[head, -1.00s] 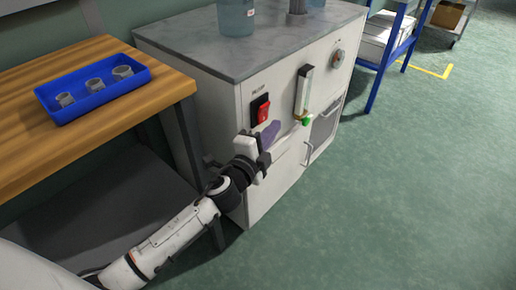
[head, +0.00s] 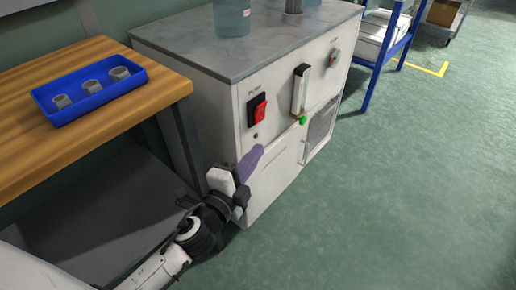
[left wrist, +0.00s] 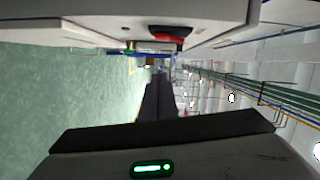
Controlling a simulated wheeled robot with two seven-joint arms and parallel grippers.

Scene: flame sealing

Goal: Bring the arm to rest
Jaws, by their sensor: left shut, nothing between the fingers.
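My left gripper (head: 255,153) is low in front of the white cabinet (head: 215,110), below the red switch (head: 258,108). Its purple-grey fingers are together and empty, pointing up toward the cabinet front. I cannot tell whether they touch it. The left wrist view shows the dark closed fingers (left wrist: 157,98) with nothing between them. My left arm comes in from the lower left, by the table's corner. My right gripper is not in view.
A wooden table (head: 150,95) with a blue tray (head: 100,101) holding 3 small metal rings is at left. The cabinet carries a flow tube (head: 300,90) with a green knob (head: 302,120), and a container (head: 232,18) on top. Green floor (head: 400,190) is free at right.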

